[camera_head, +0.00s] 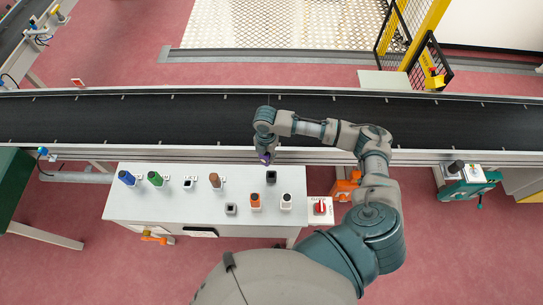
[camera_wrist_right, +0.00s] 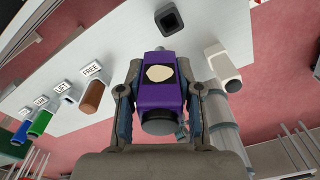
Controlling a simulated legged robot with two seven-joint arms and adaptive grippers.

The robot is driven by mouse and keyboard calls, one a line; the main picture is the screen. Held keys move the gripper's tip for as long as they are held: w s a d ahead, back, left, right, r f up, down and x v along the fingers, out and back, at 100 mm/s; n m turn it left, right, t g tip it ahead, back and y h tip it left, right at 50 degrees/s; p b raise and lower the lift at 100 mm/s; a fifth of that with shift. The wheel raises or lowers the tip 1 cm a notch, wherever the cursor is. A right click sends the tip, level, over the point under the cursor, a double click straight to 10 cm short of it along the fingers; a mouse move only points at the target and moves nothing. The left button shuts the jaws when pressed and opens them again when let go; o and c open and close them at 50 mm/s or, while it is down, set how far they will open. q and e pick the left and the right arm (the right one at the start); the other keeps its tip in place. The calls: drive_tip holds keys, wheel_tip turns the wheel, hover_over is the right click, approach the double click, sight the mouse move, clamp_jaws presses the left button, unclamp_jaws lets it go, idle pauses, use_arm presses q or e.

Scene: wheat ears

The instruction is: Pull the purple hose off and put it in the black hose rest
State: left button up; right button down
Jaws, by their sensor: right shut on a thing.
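My right gripper (camera_head: 265,152) is over the far edge of the grey-white table, near the conveyor. It is shut on the purple hose (camera_head: 266,158), which is mostly hidden by the gripper in the head view. In the right wrist view the purple hose (camera_wrist_right: 160,92) sits between the two fingers, with a pale round patch, a black end and a short grey tip. It appears held clear of the table. A black square hose rest (camera_head: 271,177) stands on the table just below the gripper in the picture, and its opening looks empty. My left gripper is not in view.
The table (camera_head: 150,207) also bears a blue hose (camera_head: 126,177), a green hose (camera_head: 155,178), a brown hose (camera_head: 215,181), an orange hose (camera_head: 255,201), a white hose (camera_head: 286,202) and a grey holder (camera_head: 230,209). A red switch (camera_head: 320,207) is at right. The conveyor (camera_head: 200,120) runs behind.

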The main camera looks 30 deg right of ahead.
drive_tip(key=n, duration=0.1)
drive_tip(key=d+f+n, duration=0.1)
drive_tip(key=n, duration=0.1)
drive_tip(key=s+n, duration=0.1)
drive_tip(key=n, duration=0.1)
drive_tip(key=shift+s+d+f+p, duration=0.1)
drive_tip(key=shift+d+f+p, duration=0.15)
drive_tip(key=shift+p, duration=0.1)
wheel_tip(320, 180, down, 6)
drive_tip(key=shift+r+b, duration=0.1)
drive_tip(key=shift+b, duration=0.8)
idle(0.4)
drive_tip(key=shift+p, duration=0.45)
drive_tip(key=shift+p, duration=0.4)
